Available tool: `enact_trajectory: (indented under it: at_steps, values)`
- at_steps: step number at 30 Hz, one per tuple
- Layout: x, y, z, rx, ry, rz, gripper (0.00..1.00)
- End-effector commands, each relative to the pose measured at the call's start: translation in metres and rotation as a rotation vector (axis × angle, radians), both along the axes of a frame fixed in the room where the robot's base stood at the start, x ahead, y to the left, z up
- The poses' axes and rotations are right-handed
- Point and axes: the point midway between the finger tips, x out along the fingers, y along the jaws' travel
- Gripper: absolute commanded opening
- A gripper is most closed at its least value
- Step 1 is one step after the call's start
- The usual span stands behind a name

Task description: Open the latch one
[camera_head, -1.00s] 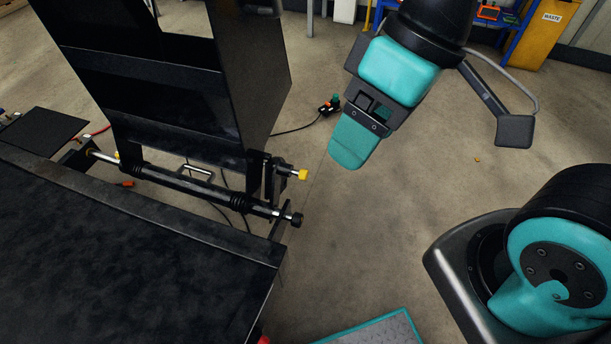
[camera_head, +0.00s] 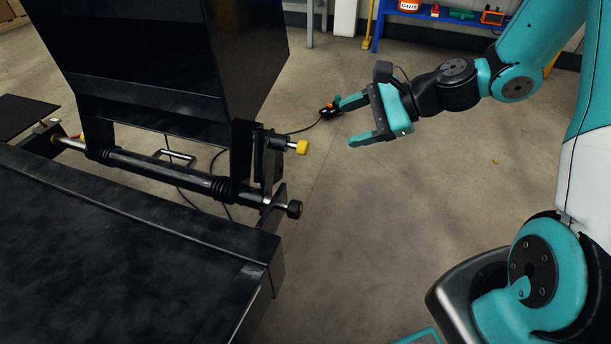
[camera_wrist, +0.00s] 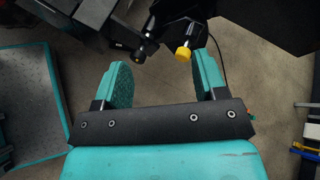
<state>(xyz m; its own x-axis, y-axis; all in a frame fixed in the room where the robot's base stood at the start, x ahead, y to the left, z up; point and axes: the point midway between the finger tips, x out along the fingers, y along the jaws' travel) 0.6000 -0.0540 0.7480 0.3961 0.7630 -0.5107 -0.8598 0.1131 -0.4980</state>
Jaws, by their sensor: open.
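The latch with a yellow knob (camera_head: 302,147) sits at the right end of the black hinge bar, beside the black upright panel (camera_head: 165,60). A black knob (camera_head: 294,209) sits below it at the bar's end. My gripper (camera_head: 346,123) is open and empty, to the right of the yellow knob and apart from it, its fingers pointing left. In the wrist view the yellow knob (camera_wrist: 184,51) shows beyond and between my gripper's spread teal fingers (camera_wrist: 163,80), nearer the right one. The black knob (camera_wrist: 138,57) shows to its left.
A black flat deck (camera_head: 110,260) fills the lower left. A small controller with a cable (camera_head: 330,110) lies on the floor behind my gripper. A blue shelf (camera_head: 430,40) stands at the back. The floor right of the latch is clear.

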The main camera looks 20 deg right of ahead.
Motion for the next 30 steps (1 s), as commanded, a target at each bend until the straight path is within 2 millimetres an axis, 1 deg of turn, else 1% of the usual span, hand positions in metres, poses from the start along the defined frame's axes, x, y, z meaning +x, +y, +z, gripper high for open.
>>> enact_trajectory:
  at_steps: [1,3,6,9,11,14,17,30]
  values:
    - [0.007,-0.017,-0.041,0.073,0.055,-0.105,0.65]
    - [0.016,-0.036,-0.065,0.165,0.116,-0.229,0.65]
    - [0.023,-0.056,-0.086,0.264,0.175,-0.356,0.65]
    - [0.027,-0.067,-0.095,0.319,0.205,-0.421,0.65]
    - [0.028,-0.068,-0.097,0.334,0.215,-0.437,0.65]
    - [0.034,-0.063,-0.1,0.336,0.216,-0.439,0.65]
    - [0.043,-0.051,-0.106,0.334,0.216,-0.435,0.65]
    - [0.105,0.018,-0.145,0.331,0.213,-0.431,0.65]
